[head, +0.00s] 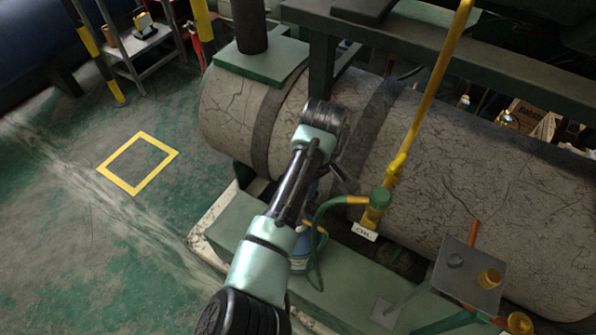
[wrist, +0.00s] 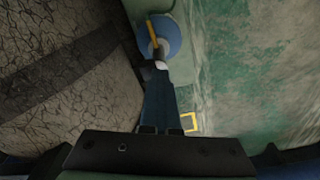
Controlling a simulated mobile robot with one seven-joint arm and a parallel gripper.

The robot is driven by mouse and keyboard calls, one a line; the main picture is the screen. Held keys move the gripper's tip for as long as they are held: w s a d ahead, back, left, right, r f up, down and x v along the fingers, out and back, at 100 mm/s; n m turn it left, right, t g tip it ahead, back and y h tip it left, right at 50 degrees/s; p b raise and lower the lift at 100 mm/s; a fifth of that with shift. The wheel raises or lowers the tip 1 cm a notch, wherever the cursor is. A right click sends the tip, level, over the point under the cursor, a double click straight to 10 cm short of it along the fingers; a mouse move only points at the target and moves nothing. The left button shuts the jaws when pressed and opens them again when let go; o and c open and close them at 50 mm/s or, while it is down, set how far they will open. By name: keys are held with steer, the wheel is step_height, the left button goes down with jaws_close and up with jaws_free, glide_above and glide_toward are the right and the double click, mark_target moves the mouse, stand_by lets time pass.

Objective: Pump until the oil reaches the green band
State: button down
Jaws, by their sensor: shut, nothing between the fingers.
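The oil pump (head: 377,208) has a yellow body, a green cap and a white tag, and stands in front of the large cracked tank. Its long yellow handle (head: 430,100) slants up to the right. A green hose (head: 318,222) runs from it toward a blue container (head: 301,262), partly hidden behind my arm. In the wrist view a round blue thing with a yellow bar (wrist: 170,35) lies beyond my fingertips. My gripper (wrist: 161,66) is shut and empty there; in the head view my arm hides most of it. I cannot make out an oil level or green band.
The cracked tank (head: 480,175) fills the right, with a dark steel frame (head: 500,70) above it. A grey plate with brass fittings (head: 468,275) stands at lower right. A yellow floor square (head: 138,163) lies at left, with open green floor around it.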

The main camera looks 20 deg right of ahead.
step_height(320, 180, up, 12)
steer(key=s, duration=0.1)
steer(key=shift+d, duration=0.15)
steer(key=shift+p, duration=1.05)
stand_by(0.8)
